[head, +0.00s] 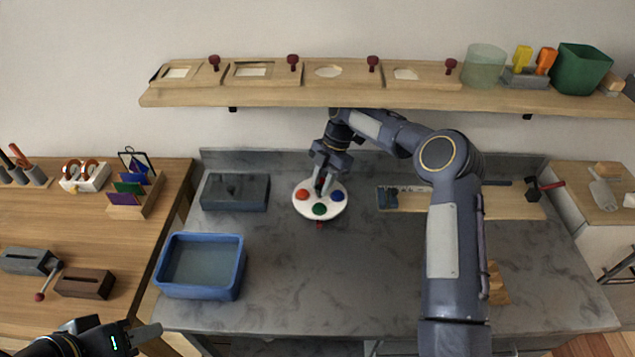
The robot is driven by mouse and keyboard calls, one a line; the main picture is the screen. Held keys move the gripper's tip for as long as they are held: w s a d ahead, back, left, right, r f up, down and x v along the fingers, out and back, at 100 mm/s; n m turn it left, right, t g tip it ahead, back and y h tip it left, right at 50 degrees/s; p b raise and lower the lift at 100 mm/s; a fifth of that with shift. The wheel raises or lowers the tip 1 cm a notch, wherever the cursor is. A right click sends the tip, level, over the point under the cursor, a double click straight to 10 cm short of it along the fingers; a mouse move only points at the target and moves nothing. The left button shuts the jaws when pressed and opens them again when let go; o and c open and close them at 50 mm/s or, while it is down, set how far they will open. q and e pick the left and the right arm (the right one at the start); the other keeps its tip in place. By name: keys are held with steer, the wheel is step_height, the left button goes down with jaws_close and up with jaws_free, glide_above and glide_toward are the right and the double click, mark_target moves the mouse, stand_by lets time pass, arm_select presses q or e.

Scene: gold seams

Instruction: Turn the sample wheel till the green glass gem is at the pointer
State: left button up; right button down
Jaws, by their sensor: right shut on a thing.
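The sample wheel (310,210) is a white disc on the grey worktop, at the middle of the head view. The green glass gem (319,210) is at its front edge, close behind the small red pointer (319,225). An orange-red gem (302,195) is at the left and a blue gem (337,197) at the right. My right gripper (320,188) reaches down from behind and is shut on the wheel near its middle, hiding the part it grips. My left gripper (146,337) is low at the left, away from the wheel; its jaw opening is unclear.
A blue tray (199,294) stands front left, and a dark grey box (235,192) left of the wheel. A wooden board with tools (430,200) lies right, partly behind my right arm. A shelf (330,97) runs above the worktop. The worktop in front of the wheel is clear.

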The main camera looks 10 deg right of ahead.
stand_by(0.5)
steer(key=c, duration=1.1)
jaws_free()
steer(key=shift+c, duration=0.2)
